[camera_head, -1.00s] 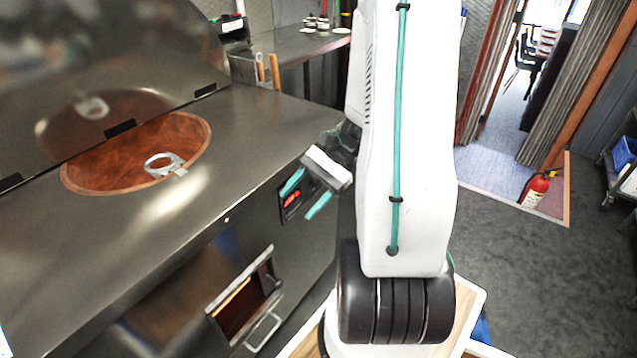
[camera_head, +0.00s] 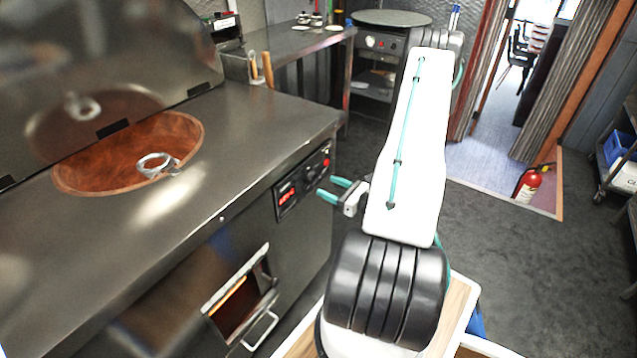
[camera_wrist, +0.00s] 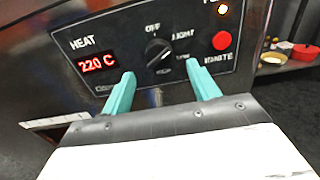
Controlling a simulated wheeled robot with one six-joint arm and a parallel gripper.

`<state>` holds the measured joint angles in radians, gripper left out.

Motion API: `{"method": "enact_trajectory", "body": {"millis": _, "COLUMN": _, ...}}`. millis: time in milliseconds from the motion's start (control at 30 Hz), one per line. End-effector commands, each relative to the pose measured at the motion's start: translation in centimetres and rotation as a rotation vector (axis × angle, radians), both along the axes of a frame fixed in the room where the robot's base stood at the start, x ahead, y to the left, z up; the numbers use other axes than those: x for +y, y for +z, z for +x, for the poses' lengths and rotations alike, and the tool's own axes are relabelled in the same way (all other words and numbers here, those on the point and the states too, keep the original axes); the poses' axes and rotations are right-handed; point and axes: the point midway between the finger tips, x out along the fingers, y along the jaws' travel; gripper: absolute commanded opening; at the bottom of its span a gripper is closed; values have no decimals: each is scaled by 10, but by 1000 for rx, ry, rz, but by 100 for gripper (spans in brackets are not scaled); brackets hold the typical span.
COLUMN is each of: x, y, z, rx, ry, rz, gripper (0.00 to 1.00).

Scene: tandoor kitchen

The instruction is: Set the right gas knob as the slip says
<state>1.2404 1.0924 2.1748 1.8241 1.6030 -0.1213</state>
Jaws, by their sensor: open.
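A black gas knob (camera_wrist: 157,52) sits on the dark control panel (camera_head: 282,210) on the tandoor's side. The labels OFF and LIGHT are above it; a lower label is partly covered by a finger. Its pointer seems to lean up-right towards LIGHT, but the mark is small. My gripper (camera_wrist: 158,69) is open and empty, its teal fingers below and either side of the knob in the wrist view, apart from it. In the head view my gripper (camera_head: 327,187) is just right of the panel. I cannot make out a readable slip.
The panel has a red HEAT display (camera_wrist: 98,62) reading 220 C, a red IGNITE button (camera_wrist: 222,40) and a lit lamp (camera_wrist: 222,8). A steel hatch handle (camera_head: 262,330) juts out below. A griddle stove (camera_head: 385,42) stands behind.

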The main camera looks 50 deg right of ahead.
Motion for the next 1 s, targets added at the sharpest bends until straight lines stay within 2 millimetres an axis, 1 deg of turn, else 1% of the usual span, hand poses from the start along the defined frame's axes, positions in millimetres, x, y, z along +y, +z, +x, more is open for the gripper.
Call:
{"method": "enact_trajectory", "body": {"millis": 33, "x": 2, "y": 0, "z": 10, "rx": 0, "ry": 5, "rz": -1, "gripper": 60}}
{"method": "enact_trajectory", "body": {"millis": 100, "x": 3, "y": 0, "z": 21, "rx": 0, "ry": 5, "rz": -2, "gripper": 60}}
{"method": "enact_trajectory", "body": {"millis": 200, "x": 4, "y": 0, "z": 35, "rx": 0, "ry": 5, "rz": -1, "gripper": 60}}
{"method": "enact_trajectory", "body": {"millis": 300, "x": 4, "y": 0, "z": 45, "rx": 0, "ry": 4, "rz": -1, "gripper": 60}}
{"method": "enact_trajectory", "body": {"millis": 433, "x": 5, "y": 0, "z": 50, "rx": 0, "ry": 4, "rz": 0, "gripper": 60}}
{"method": "enact_trajectory", "body": {"millis": 667, "x": 5, "y": 0, "z": 51, "rx": 0, "ry": 3, "rz": 0, "gripper": 60}}
{"method": "enact_trajectory", "body": {"millis": 700, "x": 5, "y": 1, "z": 51, "rx": 0, "ry": 3, "rz": 0, "gripper": 49}}
{"method": "enact_trajectory", "body": {"millis": 767, "x": 5, "y": 1, "z": 50, "rx": 0, "ry": 3, "rz": 0, "gripper": 32}}
{"method": "enact_trajectory", "body": {"millis": 800, "x": 5, "y": 1, "z": 50, "rx": 0, "ry": 3, "rz": 0, "gripper": 21}}
{"method": "enact_trajectory", "body": {"millis": 833, "x": 5, "y": 1, "z": 50, "rx": 0, "ry": 3, "rz": 0, "gripper": 16}}
{"method": "enact_trajectory", "body": {"millis": 1000, "x": 5, "y": 0, "z": 50, "rx": 0, "ry": 3, "rz": 2, "gripper": 16}}
